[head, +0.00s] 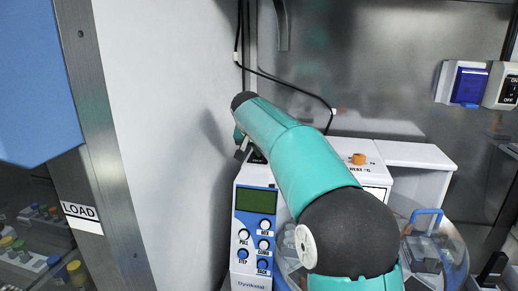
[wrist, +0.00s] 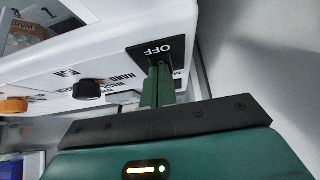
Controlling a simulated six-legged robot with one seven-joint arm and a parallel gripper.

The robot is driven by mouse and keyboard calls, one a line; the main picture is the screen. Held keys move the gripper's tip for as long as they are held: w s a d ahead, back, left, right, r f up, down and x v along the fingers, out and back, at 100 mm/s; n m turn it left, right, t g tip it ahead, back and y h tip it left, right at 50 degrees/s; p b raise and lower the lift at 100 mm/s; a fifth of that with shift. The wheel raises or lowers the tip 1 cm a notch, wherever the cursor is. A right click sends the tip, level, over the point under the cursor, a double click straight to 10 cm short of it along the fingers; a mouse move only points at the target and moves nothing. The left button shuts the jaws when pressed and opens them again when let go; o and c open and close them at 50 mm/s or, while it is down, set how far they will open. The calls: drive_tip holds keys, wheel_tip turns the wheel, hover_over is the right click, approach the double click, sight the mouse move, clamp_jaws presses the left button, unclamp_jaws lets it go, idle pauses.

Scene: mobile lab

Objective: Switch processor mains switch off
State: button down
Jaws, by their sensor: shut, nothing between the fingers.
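The processor (head: 246,232) is a white unit with a blue front panel. It stands below and behind my arm in the head view. In the wrist view its white top (wrist: 105,58) fills the upper left. The mains switch (wrist: 150,51) is a black plate marked OFF, seen upside down in the wrist view. My gripper (wrist: 158,68) is shut and empty, with its green fingertips right at the switch's lower edge. I cannot tell whether they touch it. In the head view my gripper (head: 242,148) is partly hidden by my arm, and the switch is mostly hidden.
A black knob (wrist: 87,90) and an orange knob (wrist: 14,104) are on the processor's top. A white wall (head: 170,120) stands close left of my arm. A black cable (head: 285,82) hangs behind. A blue wall socket (head: 466,84) is at the far right.

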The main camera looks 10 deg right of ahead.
drive_tip(key=shift+w+d+r, duration=0.25)
drive_tip(key=shift+w+r, duration=0.1)
drive_tip(key=shift+w, duration=0.3)
drive_tip(key=shift+r, duration=0.1)
drive_tip(key=v, duration=1.3)
drive_tip(key=shift+s+r, duration=0.3)
drive_tip(key=s+d+f+n+y, duration=0.1)
drive_tip(key=s+f, duration=0.2)
drive_tip(key=s, duration=0.6)
drive_tip(key=s+d+f+n+y, duration=0.15)
drive_tip(key=s+f, duration=0.25)
drive_tip(key=s, duration=0.6)
drive_tip(key=s+d+f+n+g, duration=0.1)
drive_tip(key=s+f+n, duration=0.1)
drive_tip(key=s+f, duration=1.4)
drive_tip(key=shift+s+f, duration=0.15)
drive_tip(key=shift+s, duration=1.05)
